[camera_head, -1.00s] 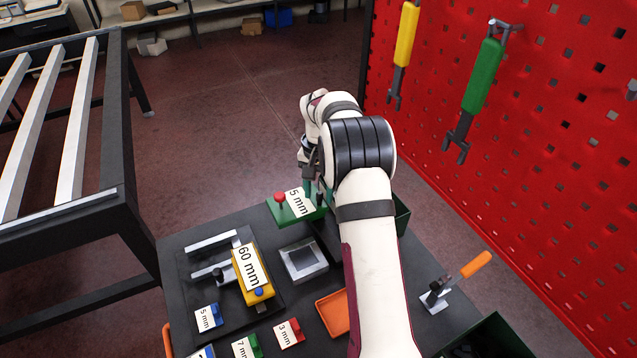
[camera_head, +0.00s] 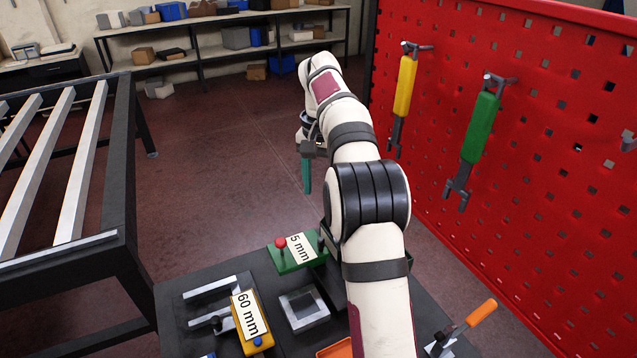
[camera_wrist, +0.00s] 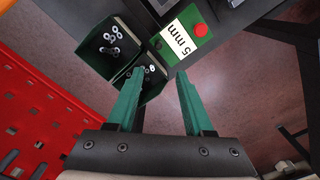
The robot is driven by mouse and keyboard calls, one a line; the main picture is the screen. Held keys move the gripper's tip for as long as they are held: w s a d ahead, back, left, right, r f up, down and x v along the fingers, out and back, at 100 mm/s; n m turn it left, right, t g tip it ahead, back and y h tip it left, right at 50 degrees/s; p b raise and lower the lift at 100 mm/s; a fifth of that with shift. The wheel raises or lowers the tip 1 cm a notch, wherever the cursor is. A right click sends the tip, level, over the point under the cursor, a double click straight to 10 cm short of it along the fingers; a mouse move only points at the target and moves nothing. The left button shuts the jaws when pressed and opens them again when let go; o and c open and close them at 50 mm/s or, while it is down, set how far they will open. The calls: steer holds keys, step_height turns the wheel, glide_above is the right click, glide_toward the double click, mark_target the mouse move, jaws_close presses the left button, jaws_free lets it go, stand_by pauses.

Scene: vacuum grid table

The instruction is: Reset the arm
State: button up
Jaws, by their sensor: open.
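My gripper (camera_head: 306,178) is raised above the far end of the dark table, its teal fingers pointing down. In the wrist view my gripper (camera_wrist: 160,78) is open, with its two fingers well apart and nothing held between them. Below it are a green block labelled 5 mm with a red knob (camera_wrist: 199,30) and two dark green bins with bolts; the nearer bin (camera_wrist: 125,76) is partly hidden by a finger. In the head view my arm hides much of the bins.
A yellow 60 mm block (camera_head: 245,318) and a grey square frame (camera_head: 303,308) lie on the table. A red pegboard (camera_head: 550,150) with hanging tools stands at the right. A black-framed rack (camera_head: 120,180) stands at the left. An orange-handled tool (camera_head: 481,313) is at right front.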

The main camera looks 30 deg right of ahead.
steer(key=shift+a, duration=0.1)
steer(key=s+a+r+n+y, duration=0.1)
steer(key=s+a+r, duration=0.1)
steer(key=s+a, duration=0.6)
steer(key=s+a+r+n, duration=0.1)
steer(key=s+a, duration=0.5)
steer(key=s, duration=0.5)
steer(key=s+a+f, duration=0.2)
steer(key=s+f, duration=0.1)
steer(key=s, duration=0.5)
steer(key=s+a+f+n, duration=0.1)
steer(key=s+a+f, duration=0.2)
steer(key=s, duration=0.5)
steer(key=shift+f+y, duration=0.4)
steer(key=shift+f, duration=0.15)
